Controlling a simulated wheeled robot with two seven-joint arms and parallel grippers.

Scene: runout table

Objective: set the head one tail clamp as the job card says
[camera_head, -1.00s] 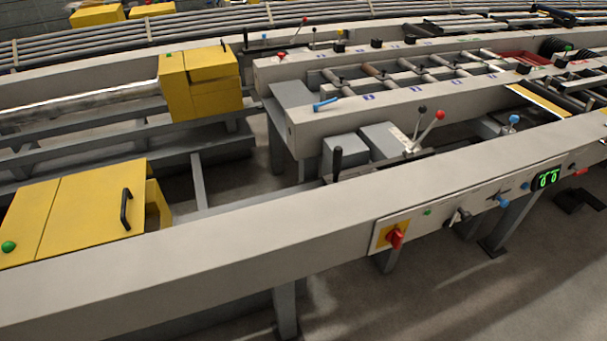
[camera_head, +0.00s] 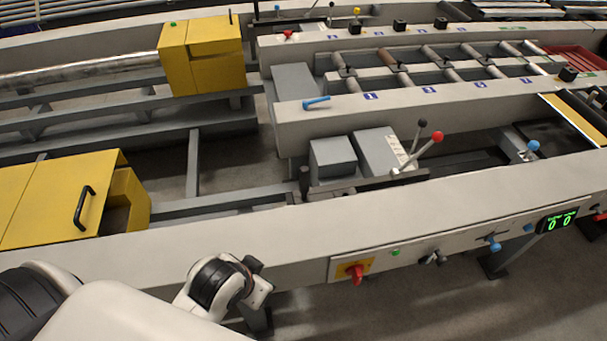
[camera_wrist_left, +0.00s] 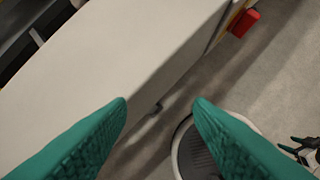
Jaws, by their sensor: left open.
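My left gripper (camera_wrist_left: 160,106) is open and empty, with two teal fingers over the edge of the grey front beam (camera_wrist_left: 110,70). In the head view its wrist shows at the lower left, in front of this beam (camera_head: 230,232). A red-ball lever (camera_head: 437,137) and a black-ball lever (camera_head: 422,124) stand behind the beam, beside a small grey box with a white printed label (camera_head: 397,148). A blue-ball lever (camera_head: 533,146) stands further right. I cannot tell which part is the tail clamp. Small dark and green parts at the wrist view's right edge may be my right gripper (camera_wrist_left: 302,148).
The beam's front face carries a red rotary switch (camera_head: 355,272), a green button (camera_head: 395,252), a blue knob (camera_head: 493,243) and a green-lit display (camera_head: 557,221). Yellow housings (camera_head: 65,200) stand at the left. Open floor (camera_head: 430,305) lies in front of the beam.

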